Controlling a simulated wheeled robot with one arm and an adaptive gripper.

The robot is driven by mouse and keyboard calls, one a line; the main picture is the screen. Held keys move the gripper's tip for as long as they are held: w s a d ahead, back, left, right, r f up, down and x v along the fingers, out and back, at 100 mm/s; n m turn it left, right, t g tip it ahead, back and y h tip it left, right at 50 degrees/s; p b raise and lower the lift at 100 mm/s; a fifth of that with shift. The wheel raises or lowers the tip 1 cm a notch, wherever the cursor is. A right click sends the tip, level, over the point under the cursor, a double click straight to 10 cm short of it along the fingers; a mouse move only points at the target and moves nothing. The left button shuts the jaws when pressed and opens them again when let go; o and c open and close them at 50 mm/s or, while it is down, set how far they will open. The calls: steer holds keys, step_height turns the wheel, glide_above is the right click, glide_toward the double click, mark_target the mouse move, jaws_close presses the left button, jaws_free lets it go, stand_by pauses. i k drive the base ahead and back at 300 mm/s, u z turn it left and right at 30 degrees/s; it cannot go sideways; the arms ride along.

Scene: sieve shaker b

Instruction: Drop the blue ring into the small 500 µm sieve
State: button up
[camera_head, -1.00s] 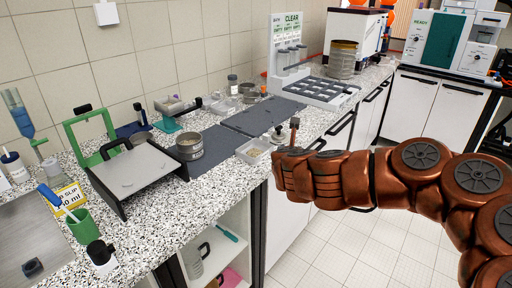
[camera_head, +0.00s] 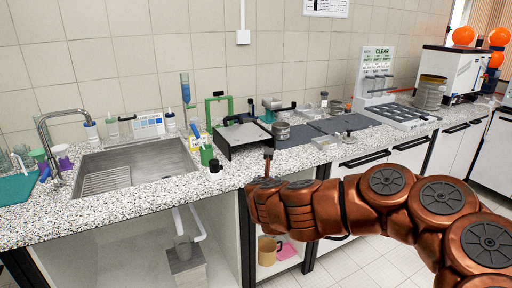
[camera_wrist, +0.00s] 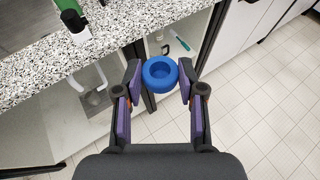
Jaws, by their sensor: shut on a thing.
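My gripper (camera_wrist: 160,76) is shut on the blue ring (camera_wrist: 160,87), a thick ring with a hollow middle, held between the two fingertips in the wrist view. The ring is held in the air in front of the counter edge, over the open shelf and floor. A small round metal sieve (camera_head: 281,135) stands on the counter beside a dark mat, farther back than my arm. Its label is too small to read, so I cannot tell if it is the 500 µm one.
A black-framed tray stand (camera_head: 243,137) and a green cup (camera_head: 206,156) stand left of the small sieve. A sink (camera_head: 135,165) lies farther left. A taller sieve stack (camera_head: 430,93) stands at the right. Dark mats (camera_head: 335,126) cover the counter's middle.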

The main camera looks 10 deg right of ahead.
mark_target(281, 130)
steer(key=z, duration=0.75)
steer(key=i, duration=1.4)
steer(key=u, duration=1.2)
steer(key=i, duration=0.7)
steer(key=u, duration=0.1)
